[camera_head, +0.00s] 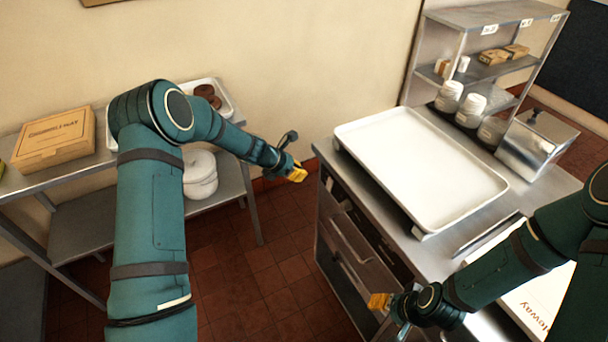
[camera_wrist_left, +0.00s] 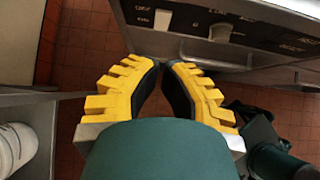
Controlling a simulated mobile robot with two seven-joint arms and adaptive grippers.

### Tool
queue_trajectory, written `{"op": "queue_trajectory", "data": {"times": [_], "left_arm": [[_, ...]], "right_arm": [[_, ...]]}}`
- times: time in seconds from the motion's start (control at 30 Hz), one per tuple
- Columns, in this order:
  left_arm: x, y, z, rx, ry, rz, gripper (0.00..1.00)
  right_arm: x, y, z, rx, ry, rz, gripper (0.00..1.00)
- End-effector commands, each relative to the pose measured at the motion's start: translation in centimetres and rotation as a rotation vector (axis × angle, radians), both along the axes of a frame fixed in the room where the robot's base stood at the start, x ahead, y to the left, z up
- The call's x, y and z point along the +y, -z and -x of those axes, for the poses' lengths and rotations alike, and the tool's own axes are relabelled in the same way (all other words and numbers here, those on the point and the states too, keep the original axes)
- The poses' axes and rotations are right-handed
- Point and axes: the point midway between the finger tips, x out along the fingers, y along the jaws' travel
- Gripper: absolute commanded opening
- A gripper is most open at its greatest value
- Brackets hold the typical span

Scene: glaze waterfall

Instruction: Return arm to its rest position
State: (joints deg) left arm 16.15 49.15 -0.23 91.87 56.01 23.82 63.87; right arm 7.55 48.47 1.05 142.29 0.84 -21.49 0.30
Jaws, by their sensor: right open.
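My left gripper (camera_head: 297,173) shows its yellow fingertips over the tiled floor, between the left shelf and the metal counter. In the left wrist view its yellow, black-padded fingers (camera_wrist_left: 162,66) come close together at the tips, with a narrow gap and nothing visible between them. How far open it is remains unclear. My right gripper (camera_head: 380,302) is open, in front of the counter's drawers at the bottom of the head view. No object shows in it. Both arms are bent and reach toward the middle.
A white tray (camera_head: 420,165) lies on the counter (camera_head: 428,250), with a metal box (camera_head: 535,145) and white jars behind. The left shelf (camera_head: 75,250) carries a cardboard box (camera_head: 55,140), a tray with brown items, and white containers (camera_head: 200,173). The floor (camera_head: 265,290) between them is clear.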

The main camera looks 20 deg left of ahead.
Motion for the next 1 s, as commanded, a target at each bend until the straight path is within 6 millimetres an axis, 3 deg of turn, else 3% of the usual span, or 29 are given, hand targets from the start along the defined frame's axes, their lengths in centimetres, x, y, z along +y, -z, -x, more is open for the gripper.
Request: {"op": "queue_trajectory", "data": {"times": [0.53,0.67,0.77,0.87,1.0], "left_arm": [[0.1,-0.1,0.1,0.001,0.0,-0.001,0.0],[-0.5,1.0,1.3,0.003,0.051,-0.044,0.0],[-1.8,3.5,4.2,-0.002,0.194,-0.16,0.0],[-3.7,7.0,9.2,-0.033,0.461,-0.337,0.0],[-6.3,10.9,17.4,-0.162,0.96,-0.587,0.0]], "right_arm": [[0.0,0.0,0.0,0.0,0.0,0.0,0.55],[0.0,0.2,0.0,0.0,0.0,0.0,0.55],[0.0,0.5,0.1,0.002,-0.001,0.0,0.55],[0.0,1.1,0.2,0.004,-0.003,-0.001,0.55],[0.1,2.0,0.3,0.009,-0.005,0.0,0.55]]}}
